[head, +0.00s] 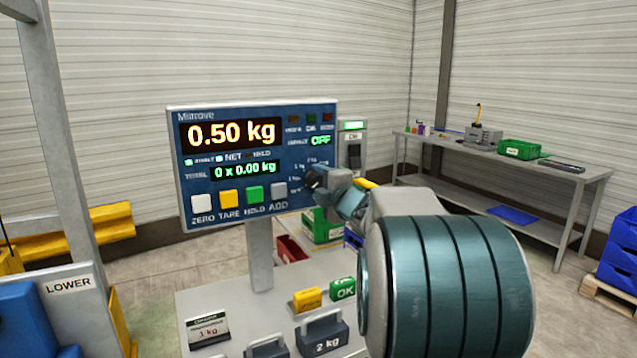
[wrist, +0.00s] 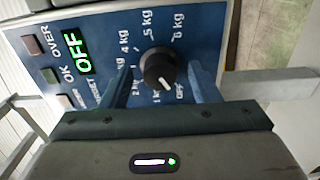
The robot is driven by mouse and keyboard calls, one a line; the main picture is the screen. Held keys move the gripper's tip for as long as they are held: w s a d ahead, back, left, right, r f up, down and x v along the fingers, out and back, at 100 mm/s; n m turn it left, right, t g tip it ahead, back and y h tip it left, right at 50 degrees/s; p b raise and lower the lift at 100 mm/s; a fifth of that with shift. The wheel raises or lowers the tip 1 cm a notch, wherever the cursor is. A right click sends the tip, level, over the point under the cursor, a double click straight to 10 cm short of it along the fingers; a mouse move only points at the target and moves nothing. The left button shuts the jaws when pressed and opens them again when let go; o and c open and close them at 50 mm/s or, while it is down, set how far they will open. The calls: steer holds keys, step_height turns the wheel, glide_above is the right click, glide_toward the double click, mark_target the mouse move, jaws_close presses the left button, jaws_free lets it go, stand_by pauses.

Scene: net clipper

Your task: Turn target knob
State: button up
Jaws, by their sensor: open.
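The target knob (wrist: 158,68) is round and black with a white mark, on a blue panel (wrist: 215,18) with kg labels and OFF around it. In the wrist view the white mark sits near the knob's lower edge. My gripper (wrist: 160,82) is open, with one blue finger on each side of the knob and visible gaps between. Whether the fingertips reach the panel face is unclear. In the head view my gripper (head: 318,188) is at the panel's lower right and hides the knob. A green display (wrist: 77,54) reads OFF.
The weighing console (head: 225,112) reads 0.50 kg and stands on a post above a grey platform with a 2 kg weight (head: 322,335), a green OK block (head: 342,289) and a yellow block (head: 307,300). A workbench (head: 490,165) stands at the back right.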

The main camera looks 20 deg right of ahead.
steer(key=shift+w, duration=0.3)
steer(key=shift+s, duration=0.1)
steer(key=c, duration=1)
steer(key=shift+r, duration=0.1)
steer(key=shift+m, duration=0.3)
steer(key=shift+a+r+m+p, duration=0.1)
steer(key=shift+r+m+p, duration=0.05)
steer(key=shift+m+p, duration=0.65)
steer(key=m+p, duration=0.2)
steer(key=m, duration=0.3)
steer(key=shift+m, duration=0.4)
